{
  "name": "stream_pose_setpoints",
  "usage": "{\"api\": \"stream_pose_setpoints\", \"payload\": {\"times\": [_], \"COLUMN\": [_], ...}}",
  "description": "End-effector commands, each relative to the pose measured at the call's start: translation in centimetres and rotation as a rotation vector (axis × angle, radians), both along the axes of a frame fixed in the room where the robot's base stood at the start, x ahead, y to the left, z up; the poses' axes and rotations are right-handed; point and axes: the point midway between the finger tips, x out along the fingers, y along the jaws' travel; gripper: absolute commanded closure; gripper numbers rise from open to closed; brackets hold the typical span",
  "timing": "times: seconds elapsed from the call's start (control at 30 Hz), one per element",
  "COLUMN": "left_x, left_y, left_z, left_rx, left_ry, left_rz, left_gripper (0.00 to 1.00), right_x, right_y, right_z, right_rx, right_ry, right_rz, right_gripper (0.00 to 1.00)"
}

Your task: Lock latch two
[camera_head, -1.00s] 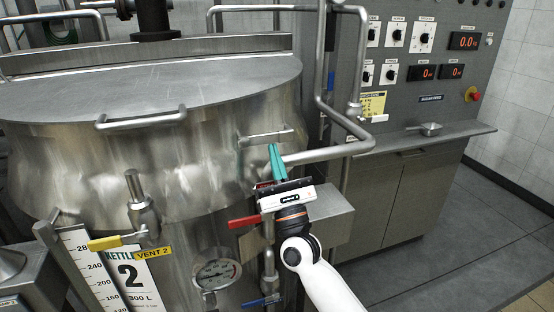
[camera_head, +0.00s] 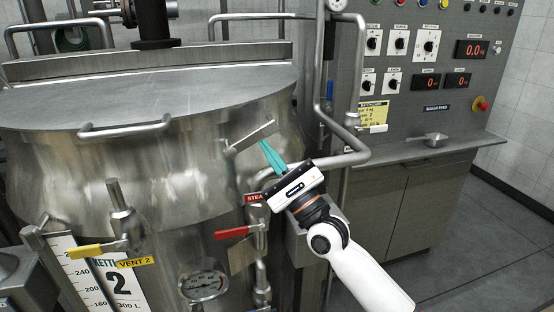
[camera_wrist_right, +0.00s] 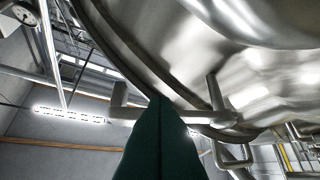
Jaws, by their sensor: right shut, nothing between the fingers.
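A steel bar handle (camera_head: 252,137), which looks like the latch, sits on the side of the steel kettle (camera_head: 190,160) just under the lid. It slants, with its right end higher. My right gripper (camera_head: 266,146) has teal fingers, shut and empty, pointing up and left just below the bar's middle. Contact with the bar cannot be told. In the right wrist view my dark shut fingers (camera_wrist_right: 160,110) point at a steel bar (camera_wrist_right: 190,115) with an upright at each end, below the kettle's curved wall (camera_wrist_right: 260,60). My left gripper is out of view.
A red-handled valve (camera_head: 232,232) and a gauge (camera_head: 204,285) are below. A yellow-handled valve (camera_head: 85,250) is at left. Bent steel pipes (camera_head: 335,155) run close right of my gripper. A control panel (camera_head: 430,70) with a shelf stands further right.

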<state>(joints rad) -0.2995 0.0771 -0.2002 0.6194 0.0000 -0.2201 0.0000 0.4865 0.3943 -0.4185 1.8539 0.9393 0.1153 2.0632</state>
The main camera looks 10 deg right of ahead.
Motion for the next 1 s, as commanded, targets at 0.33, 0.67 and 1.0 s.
{"api": "stream_pose_setpoints", "payload": {"times": [0.33, 0.67, 1.0], "left_x": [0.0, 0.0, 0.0], "left_y": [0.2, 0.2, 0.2], "left_z": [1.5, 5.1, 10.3], "left_rx": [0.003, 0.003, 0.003], "left_ry": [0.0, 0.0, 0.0], "left_rz": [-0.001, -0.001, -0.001], "left_gripper": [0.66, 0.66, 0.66], "right_x": [0.0, -0.1, -0.1], "right_y": [0.2, 1.2, 2.5], "right_z": [2.9, 5.2, 6.6], "right_rx": [-0.335, -0.642, -0.901], "right_ry": [-0.016, -0.023, -0.03], "right_rz": [-0.003, 0.001, 0.002], "right_gripper": [1.0, 1.0, 1.0]}}
